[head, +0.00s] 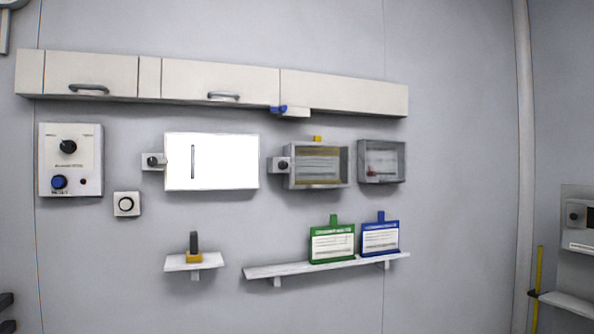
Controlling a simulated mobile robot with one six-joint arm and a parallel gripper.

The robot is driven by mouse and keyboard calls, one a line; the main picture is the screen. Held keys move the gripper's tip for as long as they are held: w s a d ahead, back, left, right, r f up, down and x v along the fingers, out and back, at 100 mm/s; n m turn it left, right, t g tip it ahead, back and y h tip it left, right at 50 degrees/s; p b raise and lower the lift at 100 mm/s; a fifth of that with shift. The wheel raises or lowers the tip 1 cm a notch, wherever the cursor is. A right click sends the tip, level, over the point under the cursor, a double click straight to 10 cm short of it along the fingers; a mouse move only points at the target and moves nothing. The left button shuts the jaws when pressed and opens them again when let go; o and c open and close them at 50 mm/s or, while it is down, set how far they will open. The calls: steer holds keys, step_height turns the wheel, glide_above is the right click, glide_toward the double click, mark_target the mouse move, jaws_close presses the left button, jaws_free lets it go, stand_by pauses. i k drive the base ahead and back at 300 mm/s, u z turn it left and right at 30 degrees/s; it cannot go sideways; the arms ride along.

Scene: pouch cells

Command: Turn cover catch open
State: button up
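A grey box with a see-through front cover (318,167) is mounted on the wall right of centre. A dark round knob on a small pale plate (282,165) sits at its left edge and looks like a catch. A similar dark knob on a plate (153,161) sits at the left edge of a bright white panel (225,162). The picture does not show which of the two is the cover catch, and how far either is turned is too small to tell. The white panel and the grey box both look closed. My gripper is not in view.
Green (332,244) and blue (380,238) tagged holders stand on a low shelf (260,271). A control box (56,180) hangs at left. Overhead cabinets (345,92) project above. A second grey box (366,147) is at right.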

mark_target(283, 165)
steer(key=k, duration=0.5)
steer(key=z, duration=0.25)
steer(key=i, duration=1.6)
steer(key=u, duration=0.75)
